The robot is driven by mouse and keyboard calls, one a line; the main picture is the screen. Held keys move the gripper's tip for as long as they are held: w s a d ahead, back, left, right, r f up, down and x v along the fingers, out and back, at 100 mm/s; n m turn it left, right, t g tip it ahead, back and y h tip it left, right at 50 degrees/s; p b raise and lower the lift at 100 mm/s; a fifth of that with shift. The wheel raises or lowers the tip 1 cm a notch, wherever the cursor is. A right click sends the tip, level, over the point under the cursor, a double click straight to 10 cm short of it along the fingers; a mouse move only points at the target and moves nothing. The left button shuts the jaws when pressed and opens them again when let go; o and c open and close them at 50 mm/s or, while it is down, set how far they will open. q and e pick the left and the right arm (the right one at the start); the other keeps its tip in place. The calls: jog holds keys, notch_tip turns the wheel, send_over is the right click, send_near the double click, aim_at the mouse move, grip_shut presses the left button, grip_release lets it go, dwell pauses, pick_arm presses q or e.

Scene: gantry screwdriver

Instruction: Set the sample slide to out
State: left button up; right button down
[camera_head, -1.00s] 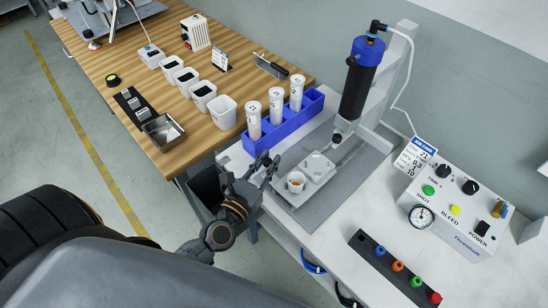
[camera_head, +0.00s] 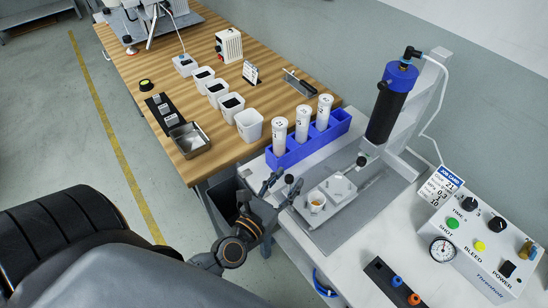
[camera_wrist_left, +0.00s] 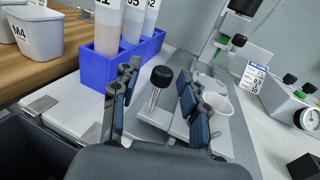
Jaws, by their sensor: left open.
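The sample slide (camera_head: 345,200) is a light grey plate on the bench at the foot of the gantry. A small cup (camera_head: 316,201) with orange-brown contents stands on it. My left gripper (camera_head: 282,184) is open at that end. In the left wrist view its two fingers (camera_wrist_left: 151,105) stand on either side of the knob and post, with visible gaps. The knob is beyond the fingertips or between them; the exact depth is unclear. My right gripper is not in view.
A blue rack (camera_head: 290,155) with three white tubes stands just behind the gripper. The black and blue dispenser (camera_head: 392,105) hangs over the slide's far end. A control box (camera_head: 480,245) stands to the right. A wooden table (camera_head: 215,140) with several cups lies to the left.

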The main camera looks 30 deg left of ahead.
pick_arm(q)
jog(key=s, duration=1.1)
jog(key=shift+s+a, duration=0.25)
jog(key=s+f+m+g, duration=0.2)
jog(key=f+m+g, duration=0.1)
jog(key=f+m, duration=0.65)
jog(key=s+f+m+g+h, duration=0.1)
jog(key=s+f+m+g, duration=0.15)
jog(key=f+m, duration=0.65)
jog(key=s+f+m+g, duration=0.2)
jog(key=f+m+g, duration=0.15)
jog(key=f, duration=1.05)
jog(key=s+f+m+g+y, duration=0.1)
jog(key=s+f+m+g, duration=0.7)
jog(key=s+f+m, duration=0.7)
jog(key=s+m, duration=0.1)
jog(key=s, duration=0.2)
jog(key=shift+a+f+y, duration=0.3)
jog(key=shift+f, duration=0.05)
